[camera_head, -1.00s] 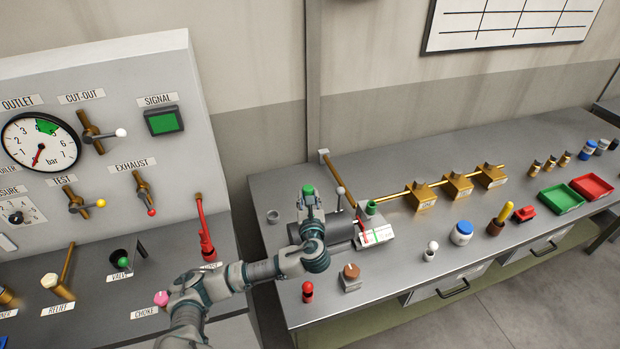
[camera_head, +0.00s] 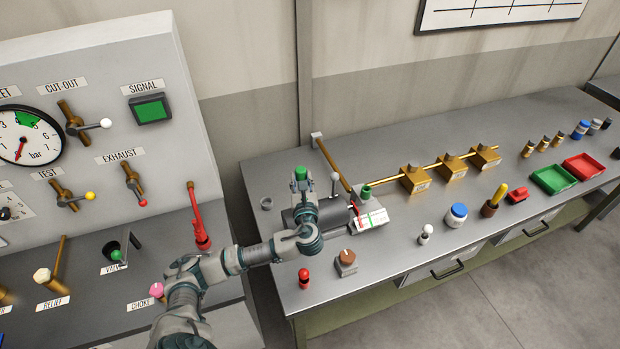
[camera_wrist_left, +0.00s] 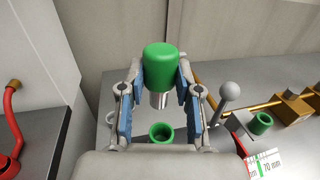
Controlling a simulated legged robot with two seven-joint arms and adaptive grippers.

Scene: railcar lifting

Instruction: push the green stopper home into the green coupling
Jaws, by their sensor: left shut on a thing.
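The green stopper (camera_head: 301,172) is held upright in my left gripper (camera_head: 303,184), above the dark grey cylinder on the bench. In the left wrist view the stopper (camera_wrist_left: 161,65) has a rounded green cap and a bare metal shank below. The blue-padded fingers of the left gripper (camera_wrist_left: 160,82) are shut on it from both sides. An open green ring, the green coupling (camera_wrist_left: 161,132), shows below the shank, with a visible gap between them. In the head view my gripper hides this ring. A second green open cup (camera_wrist_left: 261,122) stands to the right. My right gripper is not in view.
A grey ball-topped lever (camera_head: 335,183) stands close right of the gripper. A red handle (camera_head: 200,225) rises at left. The bench front has scattered small items.

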